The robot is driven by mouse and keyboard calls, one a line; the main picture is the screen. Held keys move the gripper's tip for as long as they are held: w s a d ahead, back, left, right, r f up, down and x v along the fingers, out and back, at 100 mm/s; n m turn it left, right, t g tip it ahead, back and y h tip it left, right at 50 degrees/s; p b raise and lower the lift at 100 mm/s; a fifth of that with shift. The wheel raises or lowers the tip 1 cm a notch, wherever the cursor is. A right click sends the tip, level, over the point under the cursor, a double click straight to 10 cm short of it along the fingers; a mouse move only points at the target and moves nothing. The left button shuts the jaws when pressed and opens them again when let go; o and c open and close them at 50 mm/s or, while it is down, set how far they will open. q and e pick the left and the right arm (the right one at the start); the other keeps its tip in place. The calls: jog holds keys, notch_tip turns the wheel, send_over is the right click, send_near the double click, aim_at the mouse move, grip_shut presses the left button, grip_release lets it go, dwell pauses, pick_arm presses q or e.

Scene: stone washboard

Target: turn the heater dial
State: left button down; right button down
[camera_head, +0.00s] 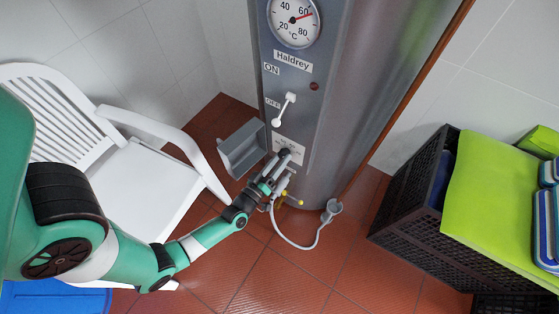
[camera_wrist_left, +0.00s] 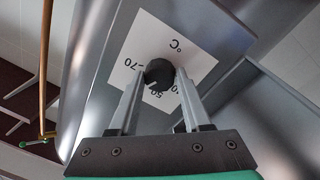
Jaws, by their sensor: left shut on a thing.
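The grey metal heater (camera_head: 345,80) stands at the top middle of the head view. Its black round dial (camera_wrist_left: 158,72) sits on a white °C label (camera_wrist_left: 188,50) with printed numbers; 70 and 50 are readable. In the head view the dial (camera_head: 284,153) is low on the heater's front, partly hidden by my gripper. My left gripper (camera_head: 279,163) reaches it from the lower left. In the wrist view its two fingers (camera_wrist_left: 157,80) are on either side of the dial, shut on it. My right gripper is not in view.
A white lever switch (camera_head: 284,108) and a temperature gauge (camera_head: 294,20) are above the dial. A grey box (camera_head: 242,148) is left of it. A white hose (camera_head: 297,244) hangs below. A white chair (camera_head: 165,180) stands left, a black crate (camera_head: 418,195) right.

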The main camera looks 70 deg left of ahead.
pick_arm(q)
jog(key=shift+f+n, duration=0.1)
jog(key=shift+n, duration=0.3)
jog(key=shift+c, duration=1.8)
grip_release()
jog(key=shift+d, duration=0.1)
jog(key=p+v, duration=0.3)
jog(key=v, duration=0.8)
jog(key=shift+s+d, duration=0.2)
jog(key=shift+s, duration=0.05)
